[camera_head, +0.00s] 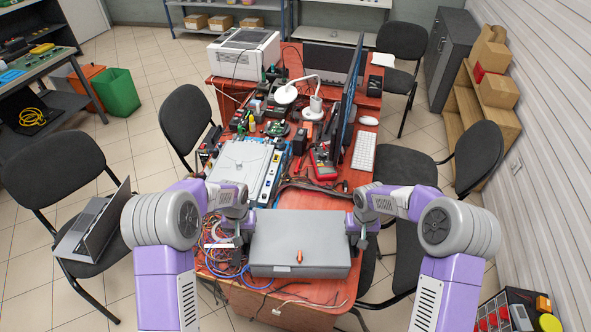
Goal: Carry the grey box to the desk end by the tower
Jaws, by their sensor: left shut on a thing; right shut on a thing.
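The grey box (300,238) is a wide, closed case with an orange latch on its front, at the near end of the red-brown desk (318,200). My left gripper (240,240) is shut on the box's left side. My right gripper (357,235) is shut on its right side. The fingertips are partly hidden by the wrists and the box. I cannot tell whether the box touches the desk or is held just above it. I cannot make out for sure which thing is the tower.
Blue and red cables (225,262) lie left of the box. A light grey flat device (240,163), tools, a desk lamp (286,95), monitors and a keyboard (363,151) crowd the desk beyond. A white printer (243,53) stands at the far left. Chairs flank both sides.

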